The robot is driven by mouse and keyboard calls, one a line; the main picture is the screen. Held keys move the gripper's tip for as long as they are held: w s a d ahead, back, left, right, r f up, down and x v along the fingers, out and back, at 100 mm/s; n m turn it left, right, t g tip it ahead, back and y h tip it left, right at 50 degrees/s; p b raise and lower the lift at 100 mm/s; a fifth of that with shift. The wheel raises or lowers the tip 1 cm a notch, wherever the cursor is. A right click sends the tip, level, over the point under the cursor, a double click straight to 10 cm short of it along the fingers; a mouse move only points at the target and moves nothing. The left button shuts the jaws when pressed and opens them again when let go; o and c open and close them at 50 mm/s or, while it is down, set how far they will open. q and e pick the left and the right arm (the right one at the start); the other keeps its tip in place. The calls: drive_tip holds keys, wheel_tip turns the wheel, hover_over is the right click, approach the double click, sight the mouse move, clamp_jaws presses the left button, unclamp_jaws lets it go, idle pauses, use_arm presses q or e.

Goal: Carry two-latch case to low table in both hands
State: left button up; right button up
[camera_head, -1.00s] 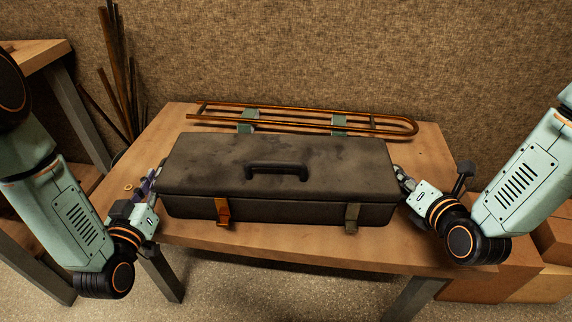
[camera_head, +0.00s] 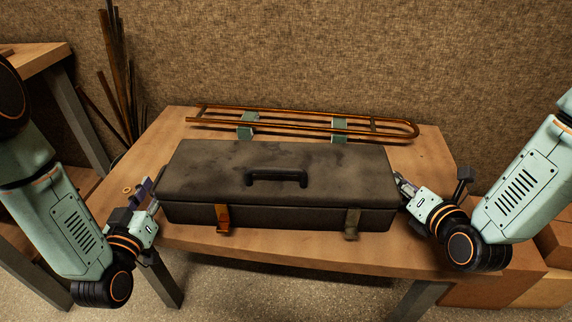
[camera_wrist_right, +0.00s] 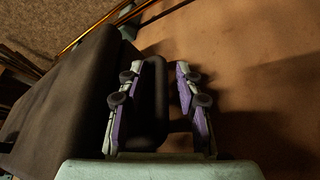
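The dark two-latch case (camera_head: 275,170) sits level over the table top, its long side facing me. It has a top handle (camera_head: 277,177), an orange latch (camera_head: 222,218) at the left and a dull olive latch (camera_head: 352,223) at the right. My left gripper (camera_head: 152,203) is at the case's left end; its fingers are partly hidden. My right gripper (camera_head: 405,187) is at the right end. In the right wrist view, the fingers of that gripper (camera_wrist_right: 160,105) straddle a dark end handle (camera_wrist_right: 158,90). Whether the case bottom touches the table cannot be told.
The wooden table (camera_head: 435,160) has bare room at the right. A brass slide (camera_head: 300,121) rests on green blocks (camera_head: 247,124) at the back. A small ring (camera_head: 127,190) lies at the left. Rods (camera_head: 118,75) lean on the wall. Brown boxes (camera_head: 545,285) stand at lower right.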

use_arm(q)
drive_tip(key=s, duration=0.7)
drive_tip(key=shift+s+a, duration=0.3)
use_arm(e)
wheel_tip(320, 180, up, 10)
use_arm(q)
drive_tip(key=shift+s, duration=0.1)
use_arm(e)
drive_tip(key=shift+s, duration=0.15)
idle(0.6)
